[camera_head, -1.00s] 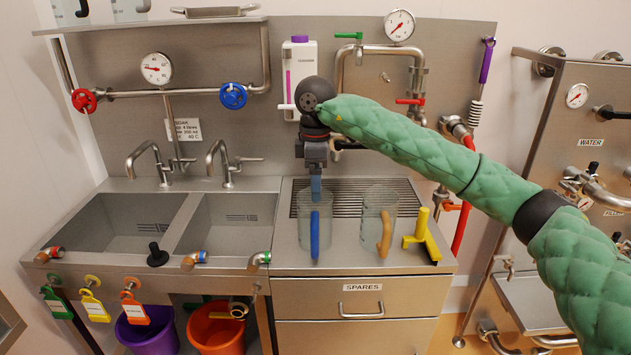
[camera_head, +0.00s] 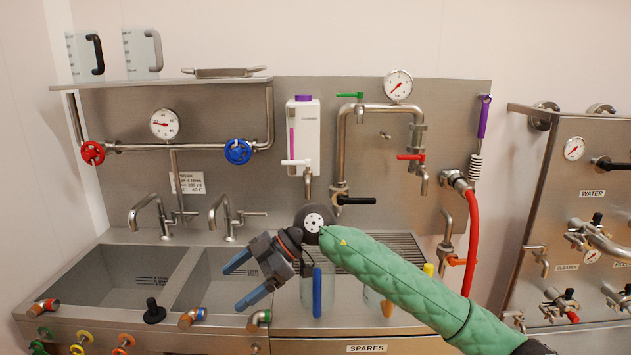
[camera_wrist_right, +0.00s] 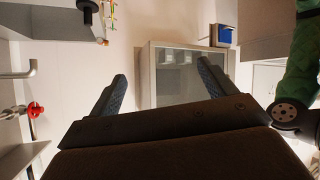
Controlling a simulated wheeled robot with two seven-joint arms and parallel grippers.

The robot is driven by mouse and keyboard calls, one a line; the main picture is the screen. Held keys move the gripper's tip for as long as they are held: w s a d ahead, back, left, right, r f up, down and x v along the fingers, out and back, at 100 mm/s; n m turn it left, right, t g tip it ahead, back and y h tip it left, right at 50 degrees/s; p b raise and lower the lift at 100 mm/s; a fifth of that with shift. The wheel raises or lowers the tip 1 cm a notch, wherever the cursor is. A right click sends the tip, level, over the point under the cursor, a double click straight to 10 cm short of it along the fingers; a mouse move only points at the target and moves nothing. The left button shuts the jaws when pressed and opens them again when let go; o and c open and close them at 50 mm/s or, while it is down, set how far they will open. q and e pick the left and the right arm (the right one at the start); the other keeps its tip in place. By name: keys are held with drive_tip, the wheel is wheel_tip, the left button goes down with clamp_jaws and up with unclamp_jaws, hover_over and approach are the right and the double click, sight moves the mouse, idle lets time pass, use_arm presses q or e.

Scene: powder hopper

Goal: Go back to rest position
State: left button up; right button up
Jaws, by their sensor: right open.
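My right gripper (camera_head: 245,282) is open and empty in the head view, in the air in front of the right sink basin, with its blue fingertips pointing left. Its green padded arm (camera_head: 395,283) comes in from the lower right. In the right wrist view the two dark fingers (camera_wrist_right: 162,92) stand wide apart with nothing between them. Behind them is a pale wall and a glass-fronted cabinet (camera_wrist_right: 180,62). My left gripper is not in view.
A jug with a blue handle (camera_head: 317,291) stands on the drainboard, partly hidden by my right arm, as is the orange-handled jug. Two jugs (camera_head: 143,50) sit on the upper shelf. The taps (camera_head: 150,213) rise behind the sink (camera_head: 105,290). A panel (camera_head: 590,200) stands at right.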

drive_tip(key=s+r+t+y, duration=0.25)
drive_tip(key=r+y, duration=0.35)
drive_tip(key=y, duration=0.4)
drive_tip(key=w+d+m+t, duration=0.3)
drive_tip(key=d+m+t, duration=0.5)
drive_tip(key=m+t, duration=0.55)
drive_tip(key=s+d+f+m+t+h, duration=0.2)
drive_tip(key=d+f+m+t+h, duration=0.4)
drive_tip(key=d+f+m+h, duration=1)
drive_tip(key=s+d+f+n+g+h, duration=0.25)
drive_tip(key=s+d+f, duration=0.2)
drive_tip(key=f, duration=0.45)
drive_tip(key=s+d+f+n+g+h, duration=0.2)
drive_tip(key=s+d+f+g, duration=0.25)
drive_tip(key=f, duration=0.45)
drive_tip(key=s+d+f+n+g, duration=0.15)
drive_tip(key=s+f+g, duration=0.3)
drive_tip(key=s, duration=0.55)
drive_tip(key=s+d+f+n+g, duration=0.1)
drive_tip(key=s+d+f+g, duration=0.3)
drive_tip(key=s, duration=0.7)
drive_tip(key=a+f, duration=0.3)
drive_tip(key=f, duration=0.7)
drive_tip(key=s+a+f, duration=0.1)
drive_tip(key=a+f, duration=0.3)
drive_tip(key=f, duration=0.7)
drive_tip(key=shift+s+a+g+y, duration=0.15)
drive_tip(key=shift+a+g+y, duration=0.1)
drive_tip(key=shift+g+y, duration=0.15)
